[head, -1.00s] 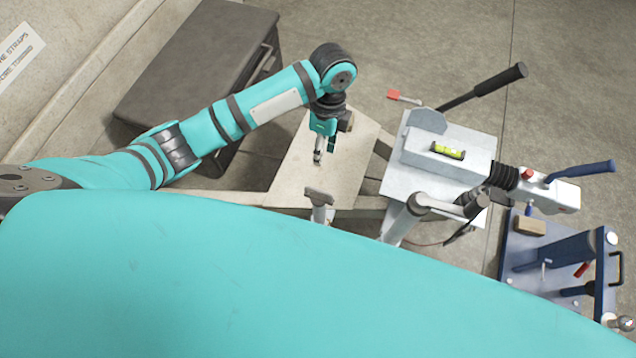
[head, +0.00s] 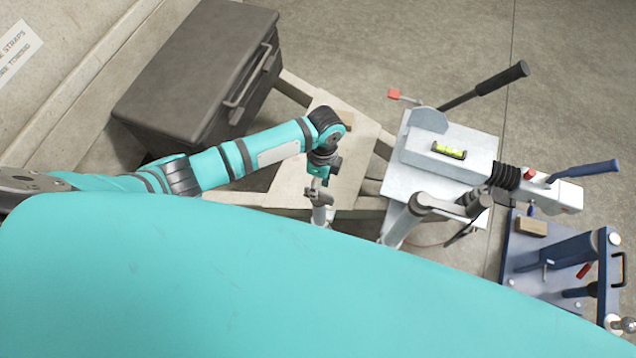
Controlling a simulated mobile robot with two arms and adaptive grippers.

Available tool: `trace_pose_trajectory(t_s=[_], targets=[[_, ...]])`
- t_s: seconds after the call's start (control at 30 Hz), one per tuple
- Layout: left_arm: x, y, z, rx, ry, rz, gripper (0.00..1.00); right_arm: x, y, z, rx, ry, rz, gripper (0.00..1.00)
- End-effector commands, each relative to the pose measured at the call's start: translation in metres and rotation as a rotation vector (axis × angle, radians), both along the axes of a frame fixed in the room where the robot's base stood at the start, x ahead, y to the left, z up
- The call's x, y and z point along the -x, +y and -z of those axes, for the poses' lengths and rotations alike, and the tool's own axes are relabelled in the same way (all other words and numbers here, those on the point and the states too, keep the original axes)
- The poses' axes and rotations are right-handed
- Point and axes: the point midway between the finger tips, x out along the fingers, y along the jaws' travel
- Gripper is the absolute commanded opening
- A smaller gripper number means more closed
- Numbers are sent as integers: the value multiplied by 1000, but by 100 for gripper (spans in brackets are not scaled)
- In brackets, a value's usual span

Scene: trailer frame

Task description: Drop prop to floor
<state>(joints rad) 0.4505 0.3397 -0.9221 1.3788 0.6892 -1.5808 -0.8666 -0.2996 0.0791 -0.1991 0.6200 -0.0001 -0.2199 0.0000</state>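My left gripper (head: 317,186) points down right at the top of this post. Its fingers are small and overlap the post, so I cannot tell whether they touch it or are closed on it. A second silver post with a side handle (head: 411,212) stands further right, apart from the gripper. My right gripper is out of view.
A dark grey toolbox (head: 190,75) stands at the back left. A grey hitch housing with a spirit level (head: 449,150) and black lever (head: 490,85) is at right. A blue trolley (head: 525,255) stands lower right.

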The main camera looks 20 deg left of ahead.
Motion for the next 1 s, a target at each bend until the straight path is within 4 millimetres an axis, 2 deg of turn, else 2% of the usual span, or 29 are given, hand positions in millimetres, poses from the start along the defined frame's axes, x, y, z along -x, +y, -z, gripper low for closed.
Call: trace_pose_trajectory(t_s=[0.1,0.37,0.8,0.87,1.0], targets=[[0,0,0,0,0,0,34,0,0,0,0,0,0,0],[0,0,0,0,0,0,0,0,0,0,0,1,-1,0],[0,0,1,0,1,-1,0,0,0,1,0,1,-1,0],[0,0,7,0,2,-1,0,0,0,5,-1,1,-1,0],[1,-1,32,1,3,-1,0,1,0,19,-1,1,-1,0]])
